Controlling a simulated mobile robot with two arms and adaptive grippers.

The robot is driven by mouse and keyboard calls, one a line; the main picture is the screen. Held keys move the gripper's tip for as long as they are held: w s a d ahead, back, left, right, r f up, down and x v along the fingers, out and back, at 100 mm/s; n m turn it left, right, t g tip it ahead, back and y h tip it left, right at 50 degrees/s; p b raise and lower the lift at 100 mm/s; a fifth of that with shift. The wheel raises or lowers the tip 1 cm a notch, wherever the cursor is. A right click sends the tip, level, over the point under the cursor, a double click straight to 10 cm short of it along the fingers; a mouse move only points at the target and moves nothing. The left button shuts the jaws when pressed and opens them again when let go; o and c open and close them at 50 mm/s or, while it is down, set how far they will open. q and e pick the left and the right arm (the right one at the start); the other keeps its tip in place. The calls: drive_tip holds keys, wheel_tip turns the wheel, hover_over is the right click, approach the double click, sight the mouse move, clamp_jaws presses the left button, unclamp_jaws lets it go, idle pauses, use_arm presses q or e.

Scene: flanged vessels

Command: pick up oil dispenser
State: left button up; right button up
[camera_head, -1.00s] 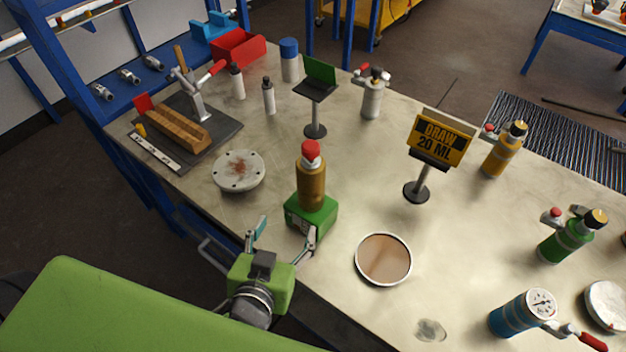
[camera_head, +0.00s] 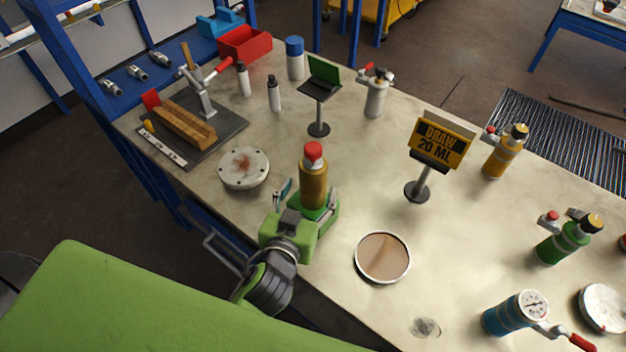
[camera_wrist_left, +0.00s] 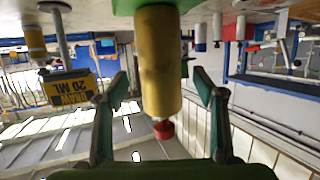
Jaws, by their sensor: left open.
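The oil dispenser, an amber bottle (camera_head: 313,183) with a red cap, stands upright on a green block (camera_head: 331,212) near the table's front edge. My left gripper (camera_head: 306,205) is open at the bottle's near side. In the left wrist view, which is upside down, the bottle (camera_wrist_left: 160,65) shows between the two spread fingers, with a gap on each side. I cannot tell how deep it sits between them. My gripper hides part of the green block. My right gripper is not in view.
A round brown-topped dish (camera_head: 382,257) lies to the right, and a flanged disc (camera_head: 243,168) to the left. Behind stand a laptop-like stand (camera_head: 319,100) and a yellow "DRAW 20 ML" sign (camera_head: 440,143). Pump bottles (camera_head: 503,155) line the right. Table between is clear.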

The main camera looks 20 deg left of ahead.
use_arm(q)
drive_tip(key=shift+f+p+x, duration=0.1)
drive_tip(key=shift+p+x, duration=0.25)
drive_tip(key=shift+x, duration=0.8)
drive_tip(key=shift+f+p+x, duration=0.15)
drive_tip(key=shift+p+x, duration=0.2)
drive_tip(key=shift+x, duration=0.8)
drive_tip(key=shift+s, duration=0.1)
drive_tip(key=c, duration=1.5)
drive_tip(key=shift+r, duration=0.1)
drive_tip(key=shift+c, duration=1)
